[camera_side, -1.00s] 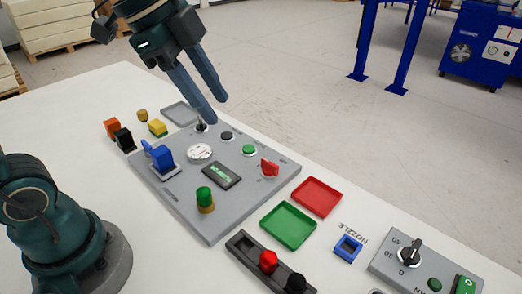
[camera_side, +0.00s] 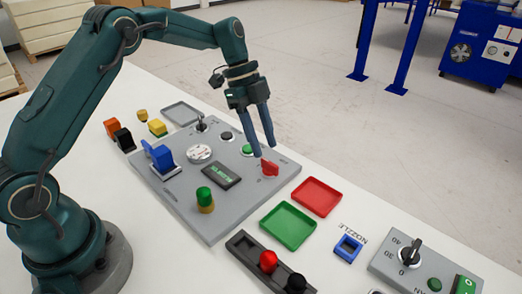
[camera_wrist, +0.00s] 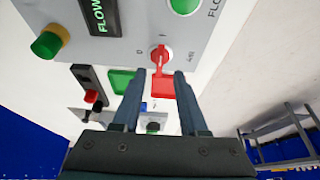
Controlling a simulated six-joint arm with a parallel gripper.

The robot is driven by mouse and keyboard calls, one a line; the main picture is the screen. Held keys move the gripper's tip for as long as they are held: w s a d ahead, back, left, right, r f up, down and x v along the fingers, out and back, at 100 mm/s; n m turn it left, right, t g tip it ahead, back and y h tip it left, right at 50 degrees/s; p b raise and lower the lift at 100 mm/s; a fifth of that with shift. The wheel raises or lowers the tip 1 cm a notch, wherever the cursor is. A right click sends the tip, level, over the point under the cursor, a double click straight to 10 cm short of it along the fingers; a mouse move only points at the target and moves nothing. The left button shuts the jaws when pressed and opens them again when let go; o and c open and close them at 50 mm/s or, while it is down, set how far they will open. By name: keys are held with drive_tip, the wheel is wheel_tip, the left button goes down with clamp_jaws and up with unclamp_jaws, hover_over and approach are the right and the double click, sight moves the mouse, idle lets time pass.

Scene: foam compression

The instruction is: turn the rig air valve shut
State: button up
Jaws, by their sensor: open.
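The rig air valve is a small red handle (camera_side: 269,168) on a pale round base at the right part of the grey panel (camera_side: 225,215). In the wrist view the red handle (camera_wrist: 161,58) lies between marks that look like "0" at left, "I" and "AIR" at right, and it runs roughly up and down the picture. My gripper (camera_side: 265,151) is open, pointing down just above the handle. In the wrist view its two fingers (camera_wrist: 159,76) stand either side of the handle's lower end, with gaps at both sides. Contact cannot be told.
A green button (camera_side: 248,150) sits just left of the handle. The panel also carries a blue lever (camera_side: 160,156), a gauge (camera_side: 199,153), a display (camera_side: 222,176) and a green knob (camera_side: 204,195). Red (camera_side: 316,197) and green (camera_side: 288,225) trays lie to the right.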

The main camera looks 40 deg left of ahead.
sight(270, 162)
drive_tip(key=shift+x, duration=2.15)
drive_tip(key=shift+r, duration=0.1)
clamp_jaws()
drive_tip(key=n+t, duration=0.1)
drive_tip(key=n, duration=0.3)
drive_tip(key=shift+s+n+t, duration=0.2)
drive_tip(key=shift+n+t, duration=0.1)
drive_tip(key=shift+t, duration=0.1)
drive_tip(key=n+t+y, duration=0.1)
drive_tip(key=n, duration=0.3)
drive_tip(key=shift+d, duration=0.1)
drive_tip(key=n+y, duration=0.1)
drive_tip(key=n, duration=0.1)
drive_tip(key=n+t+y, duration=0.1)
drive_tip(key=n, duration=0.2)
drive_tip(key=shift+d+t, duration=0.1)
drive_tip(key=shift+t, duration=0.2)
drive_tip(key=shift+d+n+y, duration=0.1)
drive_tip(key=shift+n+y, duration=0.6)
drive_tip(key=shift+n, duration=1.6)
